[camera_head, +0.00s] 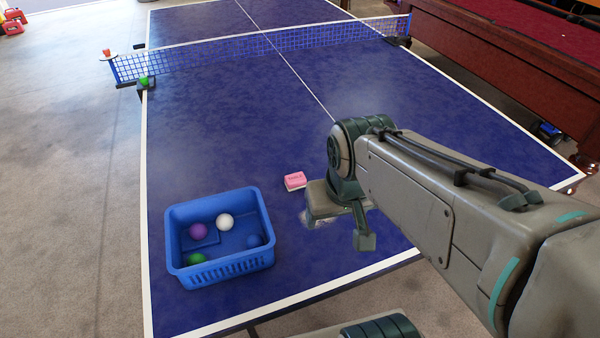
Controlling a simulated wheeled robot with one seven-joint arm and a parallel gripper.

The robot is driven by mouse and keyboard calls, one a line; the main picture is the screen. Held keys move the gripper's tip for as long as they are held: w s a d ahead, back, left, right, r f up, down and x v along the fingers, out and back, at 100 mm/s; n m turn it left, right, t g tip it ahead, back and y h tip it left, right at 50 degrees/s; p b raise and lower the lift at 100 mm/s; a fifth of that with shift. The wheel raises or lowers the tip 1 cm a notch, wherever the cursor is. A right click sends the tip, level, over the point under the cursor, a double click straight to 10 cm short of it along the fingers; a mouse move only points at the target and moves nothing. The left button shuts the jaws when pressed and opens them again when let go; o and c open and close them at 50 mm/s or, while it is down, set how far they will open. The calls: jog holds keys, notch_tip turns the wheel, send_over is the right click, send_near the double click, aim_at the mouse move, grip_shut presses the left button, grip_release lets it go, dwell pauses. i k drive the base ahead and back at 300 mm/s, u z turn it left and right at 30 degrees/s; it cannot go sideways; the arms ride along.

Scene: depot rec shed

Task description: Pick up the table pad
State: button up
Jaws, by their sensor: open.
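The table pad looks to be the small pink block (295,181) with a pale lower edge and faint lettering. It lies flat on the blue table-tennis table (210,130), near its close end. My gripper (337,228) is just right of the pad and nearer to me, above the table. It is open, with one finger showing clearly at its right side. My wrist hides part of the other side and the table under it. I see no contact between gripper and pad.
A blue plastic basket (220,271) with several coloured balls stands left of the gripper. A net (265,42) crosses the table farther back, with a green ball (144,81) by its left post. A red-topped wooden table (500,60) is at right. The table's middle is clear.

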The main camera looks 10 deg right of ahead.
aim_at(294, 181)
jog(key=k, duration=0.5)
jog(key=u, duration=1.3)
jog(key=i, duration=0.6)
jog(key=z, duration=1.1)
